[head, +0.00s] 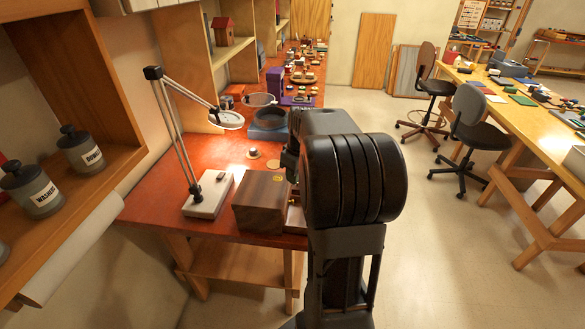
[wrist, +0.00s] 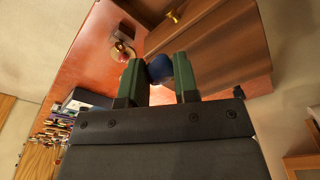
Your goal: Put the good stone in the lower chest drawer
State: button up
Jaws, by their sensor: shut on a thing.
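A dark blue rounded stone (wrist: 159,69) sits between the green fingers of my gripper (wrist: 160,74), which is shut on it. A brown wooden chest (head: 260,204) stands at the near end of the red workbench. A lighter drawer part (head: 295,216) juts out from the chest's right side, partly hidden by my arm. In the wrist view the chest's brown wood (wrist: 220,45) and a brass knob (wrist: 173,16) are close beyond the fingertips. My arm hides the gripper and stone in the head view. I cannot tell whether the stone is over the drawer.
A desk lamp (head: 205,195) with a pale base stands left of the chest on the red workbench (head: 160,200). A small round item (head: 253,153) and a blue tray (head: 268,133) lie behind the chest. The floor (head: 440,260) to the right is clear near me; stools stand farther off.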

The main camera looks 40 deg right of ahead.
notch_tip(320, 180, down, 6)
jog(key=b, duration=0.4)
jog(key=shift+s+d+r, duration=0.1)
jog(key=shift+s+d, duration=0.05)
jog(key=o, duration=1.1)
jog(key=shift+d, duration=0.1)
jog(key=shift+c, duration=0.2)
notch_tip(320, 180, up, 14)
jog(key=s, duration=0.1)
jog(key=shift+s+d, duration=0.25)
jog(key=shift+s, duration=0.15)
